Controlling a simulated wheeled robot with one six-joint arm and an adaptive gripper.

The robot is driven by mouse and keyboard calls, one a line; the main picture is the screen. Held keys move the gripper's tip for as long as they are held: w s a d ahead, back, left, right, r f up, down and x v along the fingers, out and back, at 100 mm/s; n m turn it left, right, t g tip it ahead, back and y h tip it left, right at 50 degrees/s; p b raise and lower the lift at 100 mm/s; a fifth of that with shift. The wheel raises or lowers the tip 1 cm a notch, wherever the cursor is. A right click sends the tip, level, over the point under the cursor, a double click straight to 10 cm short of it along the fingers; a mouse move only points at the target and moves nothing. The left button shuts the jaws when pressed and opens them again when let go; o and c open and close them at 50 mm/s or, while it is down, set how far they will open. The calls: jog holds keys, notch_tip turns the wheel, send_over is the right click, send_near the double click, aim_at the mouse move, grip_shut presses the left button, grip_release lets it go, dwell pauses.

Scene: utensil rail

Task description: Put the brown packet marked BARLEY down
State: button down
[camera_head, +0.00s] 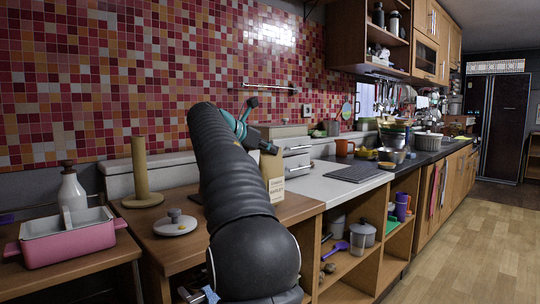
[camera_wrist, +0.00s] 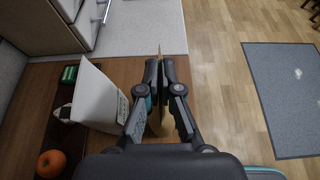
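The brown packet (camera_head: 272,170) shows dark print on its lower front in the head view, upright beside my arm over the wooden counter. My gripper (camera_head: 266,147) is at its top, partly hidden behind my arm. In the wrist view my gripper (camera_wrist: 159,72) has its fingers closed on both sides of the packet (camera_wrist: 158,122), a thin tan sheet edge-on. I cannot tell whether its base touches the counter.
A white printed box (camera_wrist: 97,95) stands left of the packet, with an orange (camera_wrist: 50,163) and a green item (camera_wrist: 68,74) beyond. Bare wooden counter (camera_head: 297,208) lies right of the packet.

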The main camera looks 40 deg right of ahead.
jog(key=shift+f, duration=0.9)
jog(key=c, duration=1.3)
grip_release()
jog(key=v, duration=1.2)
jog(key=shift+p, duration=0.3)
